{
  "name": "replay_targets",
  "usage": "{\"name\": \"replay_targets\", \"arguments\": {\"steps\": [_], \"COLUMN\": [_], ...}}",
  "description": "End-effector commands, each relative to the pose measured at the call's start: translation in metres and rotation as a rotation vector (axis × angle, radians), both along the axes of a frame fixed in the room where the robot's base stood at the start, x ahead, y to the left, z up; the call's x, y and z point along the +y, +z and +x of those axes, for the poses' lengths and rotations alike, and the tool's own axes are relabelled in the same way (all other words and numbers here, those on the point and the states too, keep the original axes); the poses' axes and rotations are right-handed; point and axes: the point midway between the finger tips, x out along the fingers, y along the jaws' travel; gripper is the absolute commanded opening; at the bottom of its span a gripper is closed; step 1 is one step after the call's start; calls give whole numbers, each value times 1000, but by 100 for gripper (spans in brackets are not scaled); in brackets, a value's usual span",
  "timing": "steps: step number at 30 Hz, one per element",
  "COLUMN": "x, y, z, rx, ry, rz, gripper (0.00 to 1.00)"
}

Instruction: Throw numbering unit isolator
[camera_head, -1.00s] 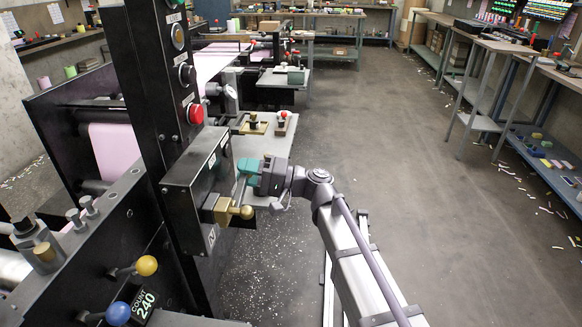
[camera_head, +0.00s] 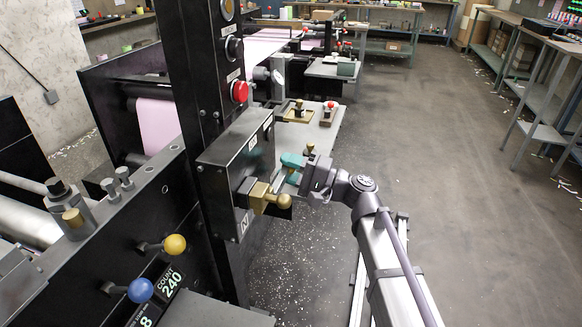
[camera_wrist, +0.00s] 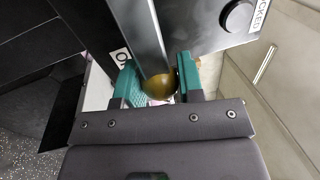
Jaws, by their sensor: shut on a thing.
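The isolator is a dark grey box (camera_head: 225,160) on the side of the black machine column. A grey lever with a brass ball (camera_wrist: 189,80) at its end extends from it, seen in the wrist view. My gripper (camera_head: 292,170) is at the right side of the box. Its teal fingers (camera_wrist: 157,88) are shut on the lever near the ball, one on each side. A separate brass handle with a ball knob (camera_head: 284,201) sticks out of the box's lower front. In the wrist view, a white label with O (camera_wrist: 122,57) lies left of the lever.
A red button (camera_head: 239,91) sits on the column above the box. Yellow (camera_head: 175,244) and blue (camera_head: 140,290) knobs are at lower left. A grey bench (camera_head: 322,135) stands behind my gripper. The floor to the right is open.

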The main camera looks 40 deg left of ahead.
Motion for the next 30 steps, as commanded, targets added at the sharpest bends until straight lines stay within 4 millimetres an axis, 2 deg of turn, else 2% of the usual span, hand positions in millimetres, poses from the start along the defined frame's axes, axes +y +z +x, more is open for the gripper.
{"name": "replay_targets", "arguments": {"steps": [2,3,10,17,20,30], "x": [0,0,0,-1,-9,-81], "y": [-1,-1,-1,-1,-3,-20], "z": [0,0,0,0,3,32], "rx": [-1,-1,-1,-1,-2,-1], "ry": [-1,-1,0,0,0,-2], "rz": [-2,-2,-1,-1,0,-1], "gripper": [0,39,61,61,61,61]}}
